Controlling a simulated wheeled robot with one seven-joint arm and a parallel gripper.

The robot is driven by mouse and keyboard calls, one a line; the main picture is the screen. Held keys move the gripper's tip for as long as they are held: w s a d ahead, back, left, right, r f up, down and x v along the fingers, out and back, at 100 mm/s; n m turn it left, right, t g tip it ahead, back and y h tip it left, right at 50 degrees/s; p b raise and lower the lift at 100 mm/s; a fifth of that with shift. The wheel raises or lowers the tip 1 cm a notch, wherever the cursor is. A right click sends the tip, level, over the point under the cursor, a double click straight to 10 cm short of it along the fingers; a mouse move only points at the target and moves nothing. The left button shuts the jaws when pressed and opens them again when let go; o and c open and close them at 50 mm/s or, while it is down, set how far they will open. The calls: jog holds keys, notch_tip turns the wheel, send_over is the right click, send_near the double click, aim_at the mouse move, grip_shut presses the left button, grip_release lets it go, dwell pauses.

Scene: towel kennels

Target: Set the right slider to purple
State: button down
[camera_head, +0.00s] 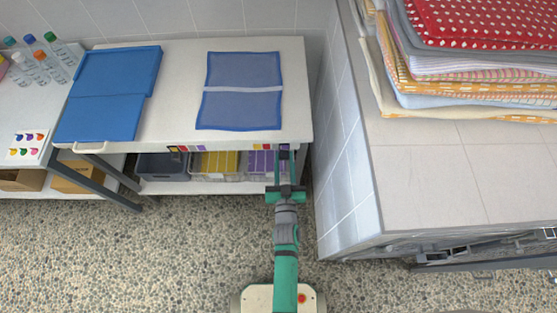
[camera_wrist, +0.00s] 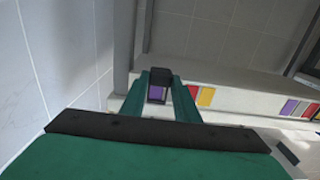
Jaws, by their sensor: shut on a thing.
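The right slider is a small dark knob (camera_wrist: 160,75) on a color strip (camera_wrist: 206,97) along the table's front edge. In the wrist view the knob is between my gripper's green fingers (camera_wrist: 159,88), which are shut on it. A purple patch (camera_wrist: 157,93) shows between the fingers, right against the knob. Red and yellow patches lie to the right of the fingers in this view. In the head view my gripper (camera_head: 284,158) is at the right end of the strip, and its fingers hide the knob.
The left slider's color strip (camera_head: 178,149) is farther left on the same edge. Bins (camera_head: 163,166) stand on the shelf below. A tiled block (camera_head: 345,165) rises close to the right of my gripper.

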jog(key=shift+d, duration=0.45)
jog(key=c, duration=1.4)
grip_release()
jog(key=shift+d, duration=0.1)
jog(key=shift+o, duration=0.2)
jog(key=shift+s, duration=0.2)
jog(key=s, duration=1)
jog(key=shift+s, duration=0.15)
jog(key=shift+s, duration=0.1)
